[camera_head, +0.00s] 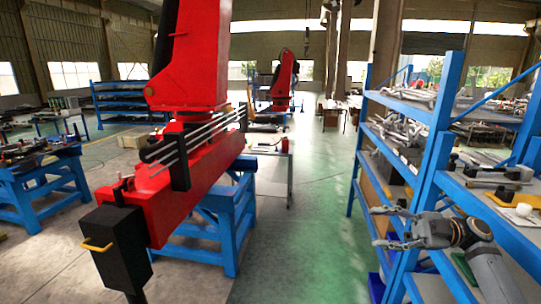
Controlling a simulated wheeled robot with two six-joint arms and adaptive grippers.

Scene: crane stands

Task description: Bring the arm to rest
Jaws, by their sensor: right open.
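My right arm comes in from the lower right of the head view. Its right gripper (385,227) is open, with its fingers pointing left and nothing between them. It is beside the front post of the blue shelf rack, over the edge of the aisle. Whether it touches the rack cannot be told. My left gripper and left arm are not in view.
A blue shelf rack (436,150) loaded with metal parts stands at the right. A large red crane base (172,196) on a blue stand (224,222) fills the left middle. A blue table (35,186) stands far left. The green floor aisle (310,215) between is clear.

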